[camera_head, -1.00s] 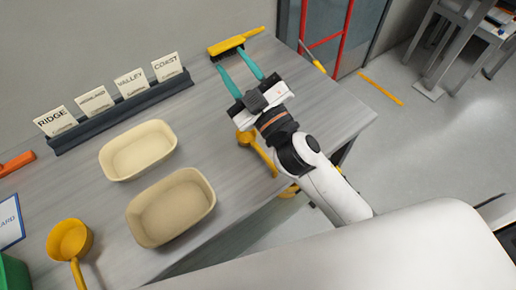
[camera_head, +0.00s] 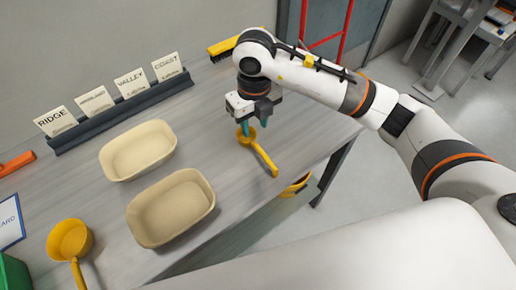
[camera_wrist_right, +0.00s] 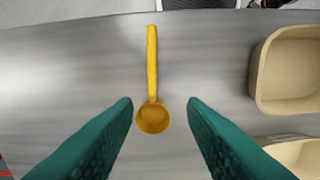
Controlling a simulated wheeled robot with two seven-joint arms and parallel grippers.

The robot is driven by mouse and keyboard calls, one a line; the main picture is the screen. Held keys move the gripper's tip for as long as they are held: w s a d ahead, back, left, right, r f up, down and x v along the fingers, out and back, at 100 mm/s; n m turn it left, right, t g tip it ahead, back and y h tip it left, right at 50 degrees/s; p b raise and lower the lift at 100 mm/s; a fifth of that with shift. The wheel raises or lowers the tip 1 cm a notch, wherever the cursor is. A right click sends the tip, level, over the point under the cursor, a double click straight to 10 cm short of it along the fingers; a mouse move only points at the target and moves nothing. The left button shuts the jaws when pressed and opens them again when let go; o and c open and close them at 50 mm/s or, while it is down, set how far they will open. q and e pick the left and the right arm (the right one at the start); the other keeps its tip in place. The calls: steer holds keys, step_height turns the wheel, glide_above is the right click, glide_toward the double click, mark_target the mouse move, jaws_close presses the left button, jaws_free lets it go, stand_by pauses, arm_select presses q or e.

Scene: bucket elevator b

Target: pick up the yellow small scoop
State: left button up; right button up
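The yellow small scoop (camera_head: 262,156) lies on the grey table, its bowl at the back and its handle toward the front edge. In the right wrist view the scoop (camera_wrist_right: 152,88) lies centred, with its bowl between and just beyond the two green fingertips. My right gripper (camera_head: 248,127) points down above the bowl; it also shows in the right wrist view (camera_wrist_right: 160,104). Its fingers are apart with nothing held. Whether they touch the scoop or table cannot be told. My left gripper is not in view.
Two beige trays (camera_head: 138,174) (camera_head: 137,237) stand left of the scoop. A larger yellow scoop (camera_head: 70,239) is at the front left. A card rack (camera_head: 120,112) and a yellow brush (camera_head: 222,47) are at the back. The table is clear around the small scoop.

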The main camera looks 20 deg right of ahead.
steer(key=p, duration=0.1)
glide_above(258, 147)
steer(key=f, duration=0.6)
steer(key=shift+s+a, duration=0.15)
steer(key=shift+a, duration=0.15)
steer(key=f, duration=0.1)
steer(key=f+p, duration=0.1)
steer(key=f, duration=0.1)
steer(key=f+p, duration=0.1)
steer(key=f, duration=0.1)
steer(key=shift+d, duration=0.35)
steer(key=shift+w+f, duration=0.2)
steer(key=shift+f, duration=0.1)
jaws_close()
